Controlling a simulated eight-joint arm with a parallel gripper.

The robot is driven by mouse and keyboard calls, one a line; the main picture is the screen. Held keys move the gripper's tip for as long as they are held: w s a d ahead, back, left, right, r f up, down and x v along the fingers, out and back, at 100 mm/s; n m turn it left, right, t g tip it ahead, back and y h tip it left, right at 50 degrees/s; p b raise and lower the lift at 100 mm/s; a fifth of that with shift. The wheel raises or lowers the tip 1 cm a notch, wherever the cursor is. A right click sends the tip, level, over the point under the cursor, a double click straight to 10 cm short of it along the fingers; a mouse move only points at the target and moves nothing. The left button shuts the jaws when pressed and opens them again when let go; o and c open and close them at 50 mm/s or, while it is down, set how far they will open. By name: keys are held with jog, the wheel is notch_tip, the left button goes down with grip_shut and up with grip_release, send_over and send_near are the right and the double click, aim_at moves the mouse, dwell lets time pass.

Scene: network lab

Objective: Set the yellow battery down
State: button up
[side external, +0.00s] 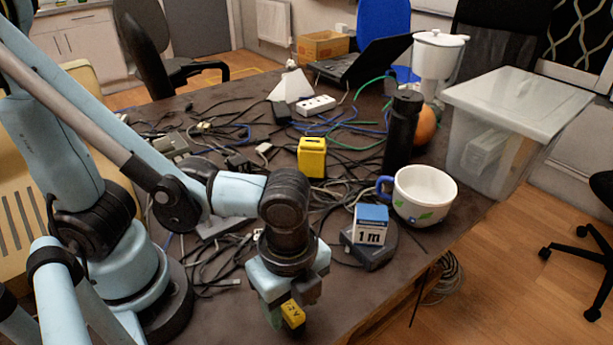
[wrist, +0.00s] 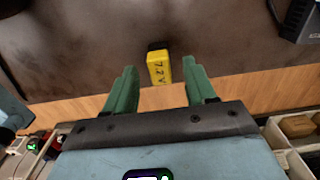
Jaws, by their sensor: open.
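The yellow battery (wrist: 159,69), marked 7.2V with a dark end, lies near the edge of the dark table in the wrist view. My gripper (wrist: 160,65) is open, with its two green fingers on either side of the battery and a clear gap on each side. In the side view the battery (side external: 293,314) shows at the lower end of my gripper, partly hidden by it. Whether the fingers are level with the battery or above it is hard to tell.
A blue-and-white box marked 1 m (side external: 370,224) sits on a black device (side external: 372,250) right of my gripper. A white mug (side external: 424,194), a yellow box (side external: 312,157), a black bottle (side external: 402,130) and a clear bin (side external: 510,130) stand farther back. Cables clutter the middle; the front table edge is close.

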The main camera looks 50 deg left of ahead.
aim_at(292, 309)
notch_tip(292, 309, up, 8)
jog(key=w+a+r+n+t, duration=0.1)
jog(key=w+a+n+t, duration=0.2)
jog(key=w+a+n, duration=0.2)
jog(key=w+a+n+t, duration=0.4)
jog(key=w+a+n, duration=0.2)
jog(key=a+n, duration=0.6)
jog(key=shift+r+n, duration=0.35)
jog(key=shift+n, duration=0.15)
dwell(0.5)
